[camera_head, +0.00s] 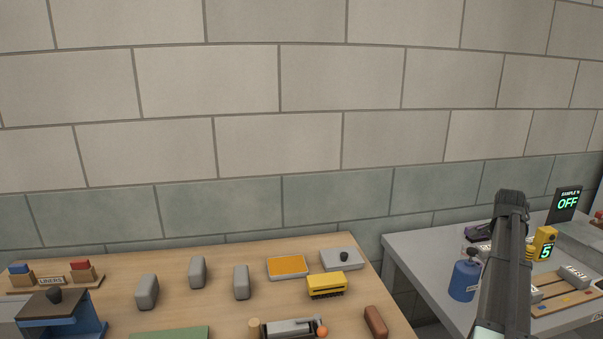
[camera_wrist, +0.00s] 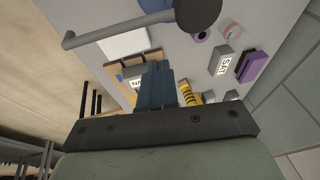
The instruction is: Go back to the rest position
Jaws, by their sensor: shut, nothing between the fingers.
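My gripper (camera_wrist: 158,72) shows in the wrist view with its two fingers pressed together and nothing between them. Beyond the fingertips lies the grey table top with a yellow-and-black striped item (camera_wrist: 190,95) and a labelled tray (camera_wrist: 124,72), both partly hidden by the fingers. In the head view a dark part of my arm stands upright at the right, over the grey table (camera_head: 422,262). It hides part of that table. I cannot make out the fingers there.
A blue canister (camera_head: 464,281) and a yellow device (camera_head: 543,240) flank my arm on the grey table. A display (camera_head: 565,204) reads OFF. The wooden table (camera_head: 222,310) at left holds several grey blocks, an orange-topped tray (camera_head: 288,266) and a yellow brush-like item (camera_head: 326,286). A block wall stands behind.

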